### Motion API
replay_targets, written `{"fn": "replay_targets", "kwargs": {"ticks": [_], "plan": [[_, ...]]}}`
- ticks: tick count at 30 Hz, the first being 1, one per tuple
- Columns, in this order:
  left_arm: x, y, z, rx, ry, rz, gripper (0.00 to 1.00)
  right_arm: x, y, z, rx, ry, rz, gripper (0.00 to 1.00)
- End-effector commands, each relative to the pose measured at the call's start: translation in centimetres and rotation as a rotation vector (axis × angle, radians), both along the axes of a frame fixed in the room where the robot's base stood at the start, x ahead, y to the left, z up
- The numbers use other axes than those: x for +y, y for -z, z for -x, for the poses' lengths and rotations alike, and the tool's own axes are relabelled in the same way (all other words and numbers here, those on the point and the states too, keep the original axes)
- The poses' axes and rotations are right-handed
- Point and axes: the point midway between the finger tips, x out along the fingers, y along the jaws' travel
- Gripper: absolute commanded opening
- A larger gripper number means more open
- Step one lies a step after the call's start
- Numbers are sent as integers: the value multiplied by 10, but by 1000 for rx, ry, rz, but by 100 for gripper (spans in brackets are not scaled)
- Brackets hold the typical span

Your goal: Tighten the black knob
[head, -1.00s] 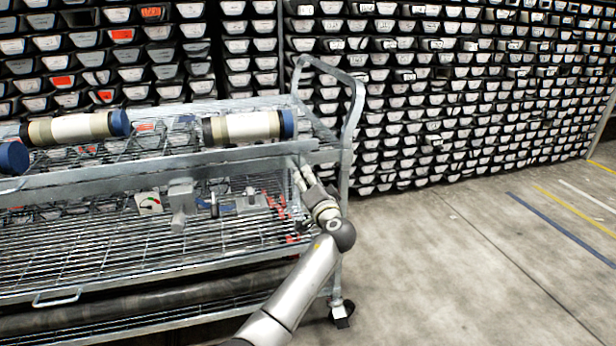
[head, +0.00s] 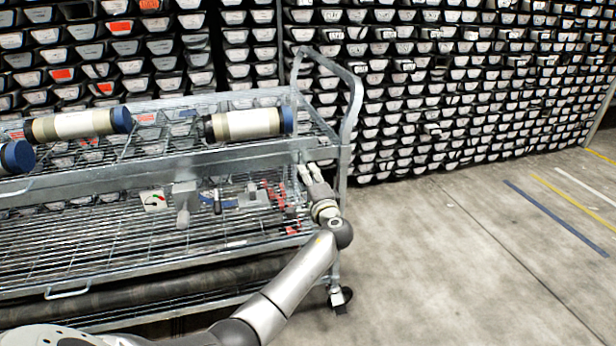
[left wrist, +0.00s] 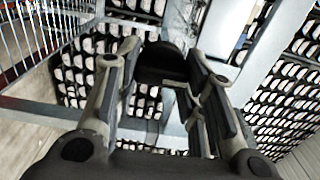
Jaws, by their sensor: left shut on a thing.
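The black knob (left wrist: 161,64) shows in the left wrist view, between the fingers of my left gripper (left wrist: 163,75). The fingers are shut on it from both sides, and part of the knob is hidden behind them. In the head view my left gripper (head: 304,172) is at the right end of the metal cart (head: 230,160), just under its upper shelf rail and beside the corner post. The knob cannot be made out in the head view. My right gripper is not in view.
Core liners with blue caps (head: 245,124) lie on the cart's upper shelf. Small tools and red items (head: 280,200) are on the lower wire shelf. Racks of trays (head: 440,100) fill the back wall. The concrete floor (head: 460,250) at right is clear.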

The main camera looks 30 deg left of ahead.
Motion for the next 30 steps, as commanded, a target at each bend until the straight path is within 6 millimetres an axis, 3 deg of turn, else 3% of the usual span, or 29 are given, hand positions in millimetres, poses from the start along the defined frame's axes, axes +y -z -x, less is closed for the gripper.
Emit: {"fn": "replay_targets", "kwargs": {"ticks": [16,17,21,30], "plan": [[-1,2,0,20,2,-14,13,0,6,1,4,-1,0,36],[-1,2,0,20,2,-14,41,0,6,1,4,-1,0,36],[-1,1,0,18,2,-14,59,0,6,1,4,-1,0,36],[-1,1,0,16,1,-14,59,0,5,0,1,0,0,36]]}}
